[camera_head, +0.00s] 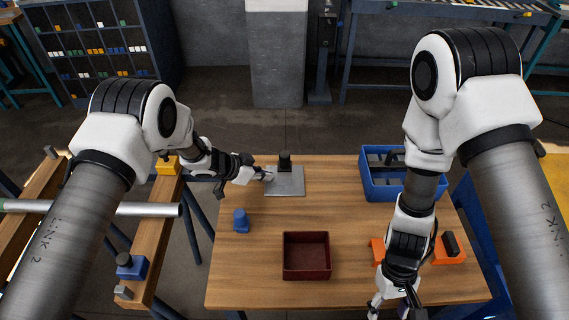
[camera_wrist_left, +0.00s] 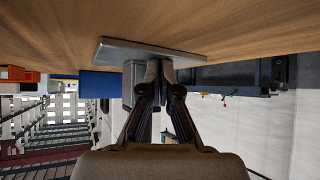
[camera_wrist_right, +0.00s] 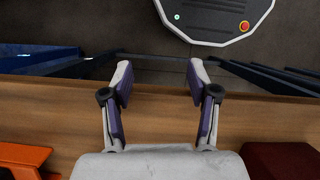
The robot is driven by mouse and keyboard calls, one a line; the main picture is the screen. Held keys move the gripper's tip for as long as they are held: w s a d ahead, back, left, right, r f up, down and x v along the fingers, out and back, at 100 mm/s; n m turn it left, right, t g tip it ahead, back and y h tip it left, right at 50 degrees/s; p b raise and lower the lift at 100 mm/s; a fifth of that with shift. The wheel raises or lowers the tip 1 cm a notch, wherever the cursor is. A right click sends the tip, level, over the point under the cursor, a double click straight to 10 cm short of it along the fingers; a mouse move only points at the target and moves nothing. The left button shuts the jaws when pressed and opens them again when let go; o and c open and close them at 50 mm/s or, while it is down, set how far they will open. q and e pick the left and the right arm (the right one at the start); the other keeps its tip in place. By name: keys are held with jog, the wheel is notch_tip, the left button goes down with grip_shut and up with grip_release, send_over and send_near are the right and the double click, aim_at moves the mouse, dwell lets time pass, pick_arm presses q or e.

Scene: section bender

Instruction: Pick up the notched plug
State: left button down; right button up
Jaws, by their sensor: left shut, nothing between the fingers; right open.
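In the head view a dark upright plug-like piece (camera_head: 285,160) stands at the back of a grey metal plate (camera_head: 286,183). A blue stepped piece (camera_head: 240,220) stands on the table in front of the plate, to the left. I cannot tell from its shape which piece is the notched plug. My left gripper (camera_head: 268,174) is shut and empty at the plate's left edge. In the left wrist view its fingers (camera_wrist_left: 160,70) meet just beside the plate (camera_wrist_left: 150,50). My right gripper (camera_wrist_right: 158,78) is open and empty at the table's near edge, its fingers apart.
A dark red tray (camera_head: 306,257) sits mid-front on the wooden table (camera_head: 345,215). A blue bin (camera_head: 375,190) holding dark parts stands back right. Orange blocks (camera_head: 449,257) lie at the right, near my right arm. The table's centre is clear.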

jog(key=w+a+r+n, duration=0.1)
jog(key=w+a+r+n+y, duration=0.1)
jog(key=r, duration=0.1)
jog(key=shift+w+a+n, duration=0.25)
jog(key=shift+a+n, duration=0.15)
jog(key=w+a+r+n+t, duration=0.1)
jog(key=w+a, duration=0.1)
jog(key=w, duration=0.3)
jog(key=w+a+r+n+t, duration=0.1)
jog(key=w, duration=0.5)
jog(key=w+a+r+t+y, duration=0.1)
jog(key=w+a+r, duration=0.1)
jog(key=w, duration=0.4)
jog(key=shift+a+r+n, duration=0.1)
jog(key=shift+a+n, duration=0.2)
jog(key=shift+n, duration=0.1)
jog(key=w+a+r+n+t, duration=0.1)
jog(key=w+a+r+t, duration=0.15)
jog(key=w, duration=0.35)
jog(key=n+t+y, duration=0.2)
send_near(287, 155)
jog(key=shift+n, duration=0.3)
jog(key=x, duration=1.1)
jog(key=shift+a+f, duration=0.15)
jog(key=shift+f, duration=0.25)
jog(key=c, duration=1.1)
